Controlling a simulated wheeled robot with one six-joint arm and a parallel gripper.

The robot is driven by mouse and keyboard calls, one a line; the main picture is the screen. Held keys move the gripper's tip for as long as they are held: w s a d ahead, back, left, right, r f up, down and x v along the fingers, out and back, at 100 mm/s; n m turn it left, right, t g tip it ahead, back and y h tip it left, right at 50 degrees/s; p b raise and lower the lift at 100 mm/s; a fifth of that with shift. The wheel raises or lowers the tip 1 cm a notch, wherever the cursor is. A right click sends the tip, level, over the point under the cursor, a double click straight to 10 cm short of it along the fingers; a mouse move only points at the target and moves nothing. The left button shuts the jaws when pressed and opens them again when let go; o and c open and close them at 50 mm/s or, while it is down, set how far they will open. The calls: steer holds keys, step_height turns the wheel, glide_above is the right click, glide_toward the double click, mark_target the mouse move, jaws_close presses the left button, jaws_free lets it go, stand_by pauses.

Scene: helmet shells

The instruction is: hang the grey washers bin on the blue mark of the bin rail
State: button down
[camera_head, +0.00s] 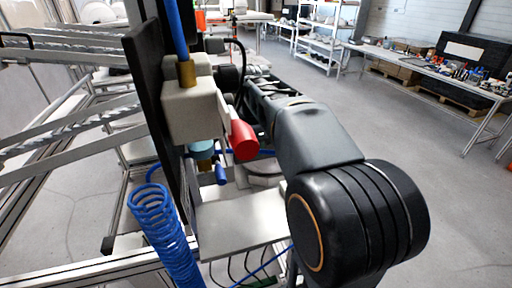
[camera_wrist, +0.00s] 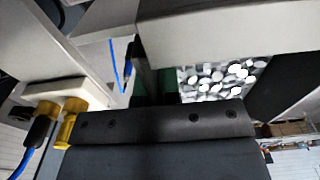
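In the wrist view, a patch of many grey-white round pieces, which look like washers (camera_wrist: 218,82), shows just beyond the dark edge of my gripper (camera_wrist: 160,125). The walls of any bin around them cannot be made out clearly. A dark bolted bar of my gripper fills the lower part of that view. Its fingertips are not clearly seen, so I cannot tell whether it is open or holding anything. In the head view, my arm covers the middle and my gripper cannot be made out. I cannot identify the bin rail or its blue mark in either view.
In the head view, a pale box with a red knob (camera_head: 243,140) and a coiled blue hose (camera_head: 160,230) stand close left of my arm. Metal frames fill the left. A long workbench (camera_head: 430,72) and white shelves (camera_head: 318,35) stand behind. The floor at right is clear.

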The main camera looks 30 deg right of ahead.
stand_by(0.4)
steer(key=c, duration=1.2)
jaws_free()
steer(key=shift+f, duration=0.1)
steer(key=shift+c, duration=0.2)
